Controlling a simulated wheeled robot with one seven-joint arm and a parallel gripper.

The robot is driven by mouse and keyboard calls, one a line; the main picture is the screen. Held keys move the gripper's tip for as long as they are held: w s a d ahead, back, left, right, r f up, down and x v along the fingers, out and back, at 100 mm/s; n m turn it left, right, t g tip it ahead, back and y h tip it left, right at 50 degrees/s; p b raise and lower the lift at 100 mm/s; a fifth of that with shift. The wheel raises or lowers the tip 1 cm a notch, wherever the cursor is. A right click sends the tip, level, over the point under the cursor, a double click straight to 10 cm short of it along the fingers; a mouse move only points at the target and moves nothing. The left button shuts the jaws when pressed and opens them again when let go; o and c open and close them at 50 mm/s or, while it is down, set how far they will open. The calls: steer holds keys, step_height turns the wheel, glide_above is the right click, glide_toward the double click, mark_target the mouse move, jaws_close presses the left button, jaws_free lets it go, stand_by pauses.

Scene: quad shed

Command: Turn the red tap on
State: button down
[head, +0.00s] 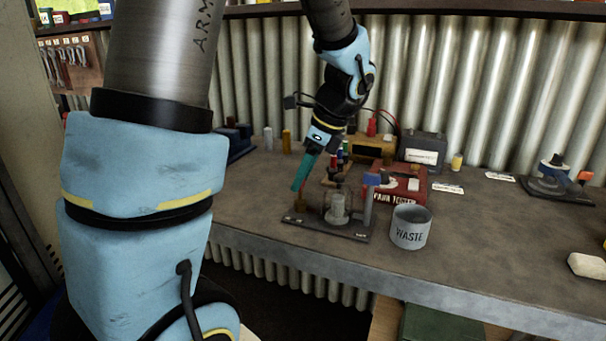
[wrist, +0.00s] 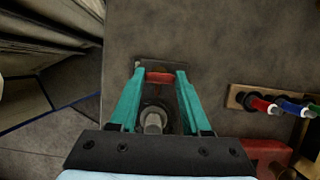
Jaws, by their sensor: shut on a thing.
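The red tap (wrist: 159,78) shows in the wrist view as a short red bar across the space between my fingertips. My gripper (wrist: 160,71) has teal fingers on either side of it and is shut on it. In the head view my gripper (head: 297,189) points down at the left side of a dark stand (head: 352,234); the red tap is hidden there behind the fingers. A blue handle (head: 372,179) tops a post on the stand's right side. A grey metal cylinder (head: 338,206) stands mid-stand, also seen in the wrist view (wrist: 154,120).
A grey WASTE can (head: 410,228) stands right of the stand. A red box (head: 400,184) and a grey box (head: 423,150) are behind. A rack with coloured handles (wrist: 268,103) is to the right in the wrist view. The bench front edge (head: 400,284) is near.

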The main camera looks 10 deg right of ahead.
steer(key=shift+r, duration=0.1)
steer(key=n+p, duration=0.2)
steer(key=n+g+p, duration=0.1)
steer(key=n, duration=0.1)
steer(key=shift+w+r+g+y+p, duration=0.1)
steer(key=shift+w+g+y+p, duration=0.05)
steer(key=shift+g+y+p, duration=0.2)
steer(key=n+g+p, duration=0.1)
steer(key=n, duration=0.1)
steer(key=n+p, duration=0.2)
steer(key=shift+w+n+g, duration=0.1)
steer(key=shift+n+g, duration=0.25)
steer(key=shift+n, duration=0.05)
steer(key=n+p, duration=0.1)
steer(key=n, duration=0.1)
steer(key=n+g+h+p, duration=0.1)
steer(key=n, duration=0.1)
steer(key=shift+w+n+g, duration=0.1)
steer(key=shift+n+g, duration=0.2)
steer(key=n, duration=0.2)
steer(key=n+h+p, duration=0.1)
steer(key=n, duration=0.1)
steer(key=shift+a+g+h, duration=0.1)
steer(key=shift+g+h, duration=0.15)
steer(key=shift+g, duration=0.15)
steer(key=shift+f, duration=0.2)
steer(key=shift+c, duration=1.8)
jaws_free()
steer(key=shift+w, duration=0.1)
